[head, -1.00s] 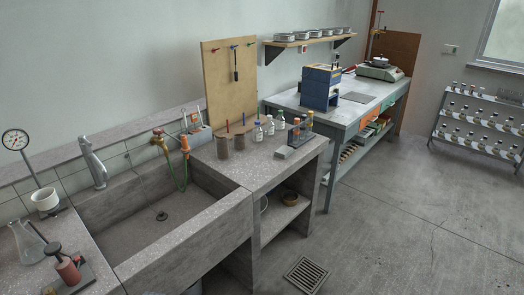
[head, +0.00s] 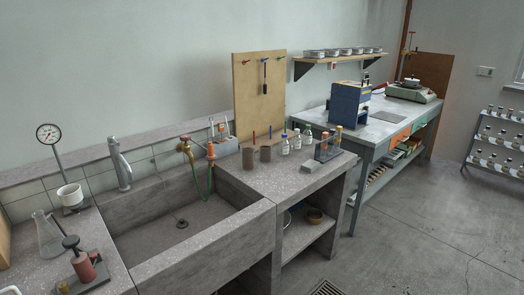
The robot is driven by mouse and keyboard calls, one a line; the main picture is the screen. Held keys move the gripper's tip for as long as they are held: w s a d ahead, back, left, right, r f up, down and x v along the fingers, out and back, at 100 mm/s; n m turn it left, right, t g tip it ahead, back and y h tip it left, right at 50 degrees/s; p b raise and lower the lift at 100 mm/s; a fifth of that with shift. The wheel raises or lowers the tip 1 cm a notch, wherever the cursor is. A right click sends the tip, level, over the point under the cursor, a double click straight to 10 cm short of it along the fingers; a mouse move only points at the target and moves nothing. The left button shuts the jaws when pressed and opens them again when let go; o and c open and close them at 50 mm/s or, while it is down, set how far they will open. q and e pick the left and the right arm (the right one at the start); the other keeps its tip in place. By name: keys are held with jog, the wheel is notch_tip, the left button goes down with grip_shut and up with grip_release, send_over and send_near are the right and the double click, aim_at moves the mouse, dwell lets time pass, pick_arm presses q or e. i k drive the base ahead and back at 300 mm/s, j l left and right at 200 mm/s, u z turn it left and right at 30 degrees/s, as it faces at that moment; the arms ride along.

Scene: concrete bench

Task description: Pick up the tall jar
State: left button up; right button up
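No jar stands out clearly as the tall one. On the concrete bench right of the sink stand two brown cylindrical containers, a left one (head: 248,158) and a right one (head: 265,153), with thin rods showing above them. Beside them are small capped bottles: a white one (head: 285,146), another white one (head: 296,141) and a greenish one (head: 307,137). Neither of my grippers shows in the head view.
A grey block (head: 312,166) sits near the bench's front edge. Open floor lies right.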

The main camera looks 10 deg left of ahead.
aim_at(247, 150)
jog(key=i+l+u, duration=0.4)
jog(key=i+l, duration=0.8)
